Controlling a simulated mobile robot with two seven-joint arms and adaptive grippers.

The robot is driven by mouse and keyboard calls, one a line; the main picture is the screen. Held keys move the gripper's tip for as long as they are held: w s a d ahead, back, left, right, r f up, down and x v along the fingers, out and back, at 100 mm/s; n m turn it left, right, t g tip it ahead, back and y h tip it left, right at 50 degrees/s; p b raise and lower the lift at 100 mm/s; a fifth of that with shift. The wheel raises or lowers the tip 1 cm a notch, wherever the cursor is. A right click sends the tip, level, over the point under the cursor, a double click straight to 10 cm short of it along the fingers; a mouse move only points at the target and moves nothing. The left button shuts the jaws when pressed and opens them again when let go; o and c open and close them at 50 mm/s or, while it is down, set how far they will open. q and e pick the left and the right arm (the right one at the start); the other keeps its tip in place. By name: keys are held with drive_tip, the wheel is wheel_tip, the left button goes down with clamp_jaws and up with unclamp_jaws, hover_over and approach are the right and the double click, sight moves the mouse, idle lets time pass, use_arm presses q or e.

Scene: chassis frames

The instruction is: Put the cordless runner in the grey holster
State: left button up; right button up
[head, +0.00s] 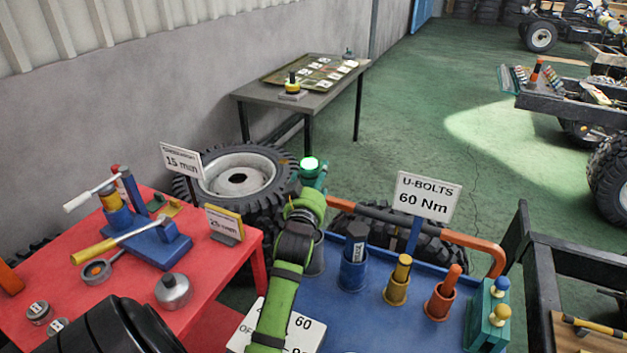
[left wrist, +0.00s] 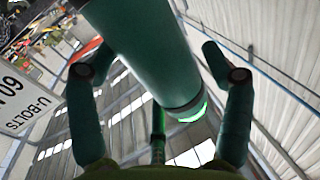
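The cordless runner (head: 313,178) stands roughly upright in the head view, a dark green body with a glowing green ring on top. In the left wrist view its thick green body (left wrist: 145,50) runs between the two fingers, with the glowing ring at its end. In the head view my green left arm hides much of the grip. The grey holster (head: 316,262) is on the blue bench below the runner, partly behind my arm. The runner's lower end is hidden. My right gripper is not in view.
Blue (head: 353,272), yellow (head: 396,292) and orange (head: 438,304) holders stand to the right on the blue bench (head: 375,325). The U-BOLTS sign (head: 428,197) and an orange rail (head: 480,247) rise behind them. A red table (head: 215,275) with tools is on the left.

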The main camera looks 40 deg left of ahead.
use_arm(q)
drive_tip(key=shift+r, duration=0.15)
drive_tip(key=shift+s+d, duration=0.15)
drive_tip(key=shift+s, duration=0.05)
drive_tip(key=b+v, duration=0.2)
drive_tip(key=v, duration=0.9)
drive_tip(key=shift+s+b, duration=0.25)
drive_tip(key=shift+b, duration=0.15)
drive_tip(key=shift+d, duration=0.1)
